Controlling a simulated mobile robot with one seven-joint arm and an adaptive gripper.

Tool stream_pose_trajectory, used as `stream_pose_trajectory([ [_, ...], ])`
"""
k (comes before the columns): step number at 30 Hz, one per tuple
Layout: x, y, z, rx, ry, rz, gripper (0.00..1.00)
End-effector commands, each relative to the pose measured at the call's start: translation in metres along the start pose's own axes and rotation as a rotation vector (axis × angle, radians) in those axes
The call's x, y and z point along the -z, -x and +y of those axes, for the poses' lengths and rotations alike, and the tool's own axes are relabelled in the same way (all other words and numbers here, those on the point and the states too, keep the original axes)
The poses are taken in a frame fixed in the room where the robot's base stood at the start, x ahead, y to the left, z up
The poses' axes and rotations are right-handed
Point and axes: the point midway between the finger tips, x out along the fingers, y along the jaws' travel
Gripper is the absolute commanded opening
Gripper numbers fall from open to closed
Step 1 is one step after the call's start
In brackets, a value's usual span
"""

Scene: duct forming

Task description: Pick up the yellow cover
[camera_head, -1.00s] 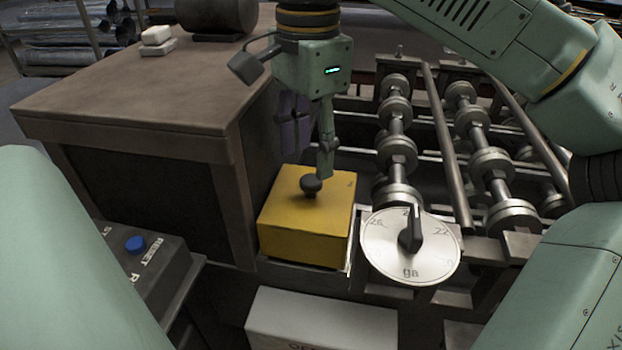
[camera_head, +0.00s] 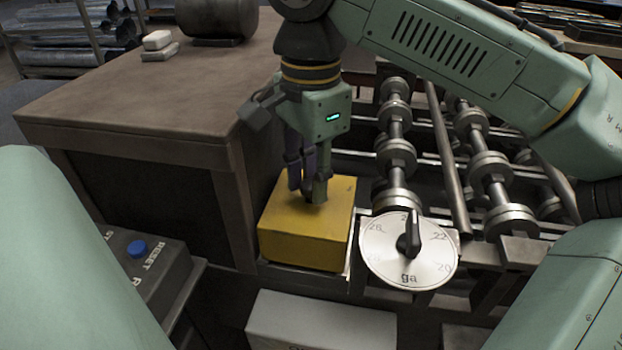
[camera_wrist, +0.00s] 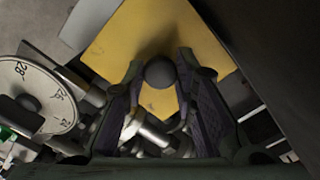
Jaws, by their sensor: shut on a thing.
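The yellow cover (camera_head: 303,238) is a box-shaped lid sitting on the machine, left of the round dial. It also shows in the wrist view (camera_wrist: 134,38), with its round dark knob (camera_wrist: 160,72) between my fingers. My gripper (camera_head: 312,194) is directly above the cover, pointing down, with its fingers closed around the knob. In the head view the fingers hide the knob. The cover appears to rest in its place on the machine.
The gauge dial (camera_head: 408,250) with a black pointer is close on the right. Roller shafts (camera_head: 397,155) stand behind it. A brown bench (camera_head: 130,100) rises on the left. A control box with a blue button (camera_head: 137,248) is at lower left.

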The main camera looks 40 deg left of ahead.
Motion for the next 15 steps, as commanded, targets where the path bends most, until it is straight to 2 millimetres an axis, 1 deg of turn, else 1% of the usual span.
stream_pose_trajectory([
  [1,0.0000,0.0001,-0.0001,0.000,0.000,0.000,0.16],
  [8,0.0000,0.0002,-0.0002,0.001,0.000,0.000,0.00],
  [15,0.0000,0.0002,-0.0002,0.001,0.000,0.000,0.00],
])
